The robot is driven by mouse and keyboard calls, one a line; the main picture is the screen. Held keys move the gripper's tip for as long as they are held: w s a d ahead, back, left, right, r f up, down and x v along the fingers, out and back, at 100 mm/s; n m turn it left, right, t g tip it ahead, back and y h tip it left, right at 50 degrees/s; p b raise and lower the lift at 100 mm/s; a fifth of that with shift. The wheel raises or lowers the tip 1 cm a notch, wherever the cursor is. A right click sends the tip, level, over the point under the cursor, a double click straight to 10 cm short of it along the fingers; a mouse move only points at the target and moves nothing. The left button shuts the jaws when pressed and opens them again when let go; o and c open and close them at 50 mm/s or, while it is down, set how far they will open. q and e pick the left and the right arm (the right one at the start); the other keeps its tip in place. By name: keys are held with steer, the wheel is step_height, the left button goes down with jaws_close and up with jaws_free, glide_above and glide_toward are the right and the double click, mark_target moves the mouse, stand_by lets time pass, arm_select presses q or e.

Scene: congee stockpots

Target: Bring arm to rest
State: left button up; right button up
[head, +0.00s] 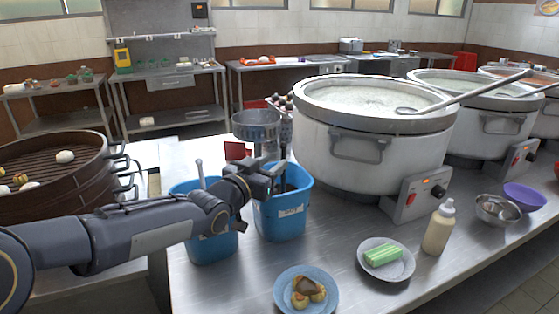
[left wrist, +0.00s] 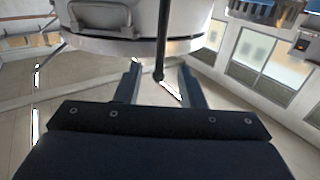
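My left arm comes in from the left, and its gripper (head: 275,170) is over the right-hand blue bucket (head: 282,213). In the left wrist view the two fingers of my left gripper (left wrist: 160,88) stand apart. A thin dark rod (left wrist: 160,62) shows between them with a gap on either side. A second blue bucket (head: 211,245) is partly behind my forearm, with a grey handle (head: 199,172) sticking up. My right gripper is not in view.
A large white stockpot (head: 322,155) with a ladle (head: 455,95) across it stands right of the gripper. Bamboo steamers (head: 60,195) are at left. A blue plate (head: 290,278), a plate of green vegetable (head: 384,257) and a bottle (head: 438,232) stand at the front.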

arm_select(q)
steer(key=s+a+n+g+y+p, duration=0.4)
steer(key=s+a+n+y+p, duration=0.25)
steer(key=s+a, duration=1.15)
steer(key=s+f+n+g+p, duration=0.1)
steer(key=s+f+g+p, duration=0.1)
steer(key=s, duration=0.7)
steer(key=s+f+n+g+p, duration=0.1)
steer(key=s+f+g+p, duration=0.2)
steer(key=s, duration=0.7)
steer(key=shift+s+a+f, duration=0.2)
steer(key=shift+a+f, duration=0.1)
steer(key=shift+a, duration=0.15)
